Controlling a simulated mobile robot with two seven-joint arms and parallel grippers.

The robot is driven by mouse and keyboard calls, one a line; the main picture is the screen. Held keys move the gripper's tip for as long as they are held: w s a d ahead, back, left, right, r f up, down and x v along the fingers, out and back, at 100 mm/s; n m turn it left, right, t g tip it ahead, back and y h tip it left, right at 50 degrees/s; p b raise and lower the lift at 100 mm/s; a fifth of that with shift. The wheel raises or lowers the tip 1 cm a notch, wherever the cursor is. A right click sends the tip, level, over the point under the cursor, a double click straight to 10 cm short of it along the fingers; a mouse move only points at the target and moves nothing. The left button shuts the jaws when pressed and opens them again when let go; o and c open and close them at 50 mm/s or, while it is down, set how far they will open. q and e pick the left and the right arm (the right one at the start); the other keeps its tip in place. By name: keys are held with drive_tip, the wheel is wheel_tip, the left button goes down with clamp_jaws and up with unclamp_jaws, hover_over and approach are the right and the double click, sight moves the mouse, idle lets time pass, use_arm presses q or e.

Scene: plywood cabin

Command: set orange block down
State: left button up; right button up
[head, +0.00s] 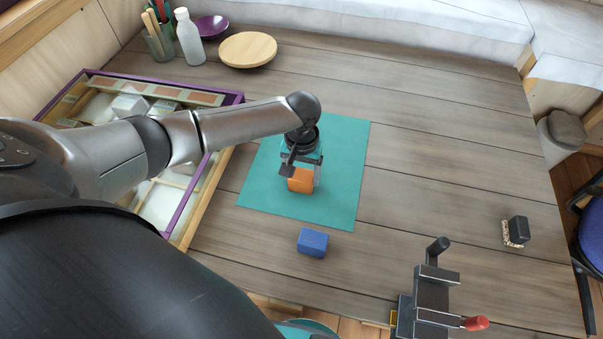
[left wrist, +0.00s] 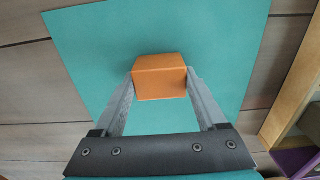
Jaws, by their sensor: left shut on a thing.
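The orange block (head: 300,181) is between the fingers of my left gripper (head: 303,177), over the teal mat (head: 345,150). In the left wrist view the orange block (left wrist: 160,82) sits between both fingertips of the left gripper (left wrist: 160,85), with the teal mat (left wrist: 90,50) behind it. The left gripper is shut on the block and points down. Whether the block's underside touches the mat or is slightly above it I cannot tell. My right gripper is not in view.
A blue block (head: 312,242) lies just off the mat's near edge. A purple-rimmed tray (head: 205,175) stands left of the mat. A dark clamp-like fixture (head: 430,295) is at the near table edge. A black-handled brush (head: 517,231) lies right.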

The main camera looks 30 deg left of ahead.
sight(302, 175)
use_arm(q)
drive_tip(key=shift+f, duration=0.1)
drive_tip(key=o, duration=1.3)
wheel_tip(302, 175, up, 12)
drive_tip(key=p, duration=0.2)
drive_tip(key=shift+p, duration=0.4)
